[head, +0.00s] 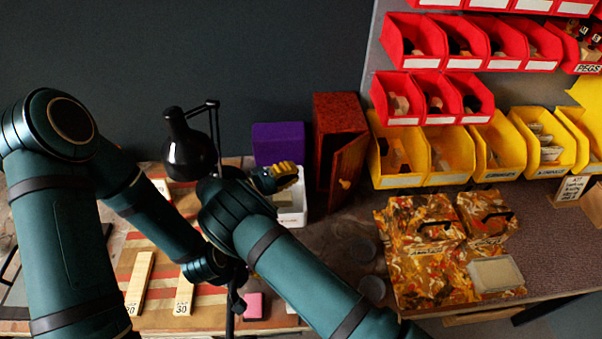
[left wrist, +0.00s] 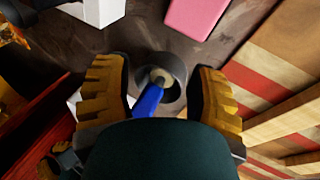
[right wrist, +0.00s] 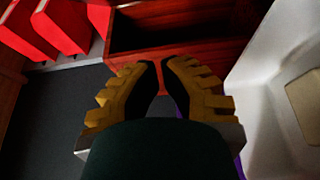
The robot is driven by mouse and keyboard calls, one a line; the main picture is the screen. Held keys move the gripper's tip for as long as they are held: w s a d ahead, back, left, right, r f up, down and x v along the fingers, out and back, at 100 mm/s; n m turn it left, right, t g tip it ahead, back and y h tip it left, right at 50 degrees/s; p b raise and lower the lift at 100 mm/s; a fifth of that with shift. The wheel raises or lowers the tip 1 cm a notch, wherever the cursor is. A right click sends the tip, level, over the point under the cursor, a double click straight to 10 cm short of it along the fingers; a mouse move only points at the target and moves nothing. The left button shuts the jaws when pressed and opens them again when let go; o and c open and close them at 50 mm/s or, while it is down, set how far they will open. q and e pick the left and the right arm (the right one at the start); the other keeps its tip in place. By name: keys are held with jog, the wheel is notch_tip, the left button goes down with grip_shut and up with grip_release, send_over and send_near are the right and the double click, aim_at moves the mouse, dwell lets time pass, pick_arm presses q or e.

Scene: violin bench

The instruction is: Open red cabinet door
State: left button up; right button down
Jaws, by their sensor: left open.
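The red cabinet (head: 340,112) stands at the back of the bench. Its door (head: 350,158) stands partly open, with a small light knob (head: 345,184) and a dark gap on its left. In the right wrist view the cabinet (right wrist: 205,52) shows a dark open interior beyond my fingertips. My right gripper (head: 290,174) is left of the door and apart from the knob; its fingers (right wrist: 160,64) are close together with a narrow gap and nothing seen between them. My left gripper (left wrist: 158,85) is open over a dark cup (left wrist: 172,68) holding a blue-handled tool (left wrist: 150,98); the head view mostly hides it.
A white bin (head: 291,212) and a purple box (head: 278,143) stand left of the cabinet. A black lamp (head: 188,150) is behind my arms. Yellow bins (head: 400,181) and a patterned case (head: 415,265) are at right. A pink block (head: 253,306) lies in front.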

pick_arm(q)
jog(key=shift+r+p, duration=0.55)
jog(key=shift+r, duration=0.15)
jog(key=shift+r+p, duration=0.6)
jog(key=shift+r, duration=0.1)
pick_arm(e)
jog(key=d, duration=1)
jog(key=shift+d, duration=0.25)
pick_arm(q)
jog(key=shift+r, duration=0.2)
pick_arm(e)
jog(key=shift+s, duration=0.1)
pick_arm(q)
jog(key=shift+s+r+p, duration=0.15)
jog(key=shift+r+p, duration=0.05)
jog(key=shift+p, duration=0.15)
pick_arm(e)
jog(key=shift+s+d+n+t+y, duration=0.15)
jog(key=shift+s+n+t+y, duration=0.15)
jog(key=shift+n+t, duration=0.15)
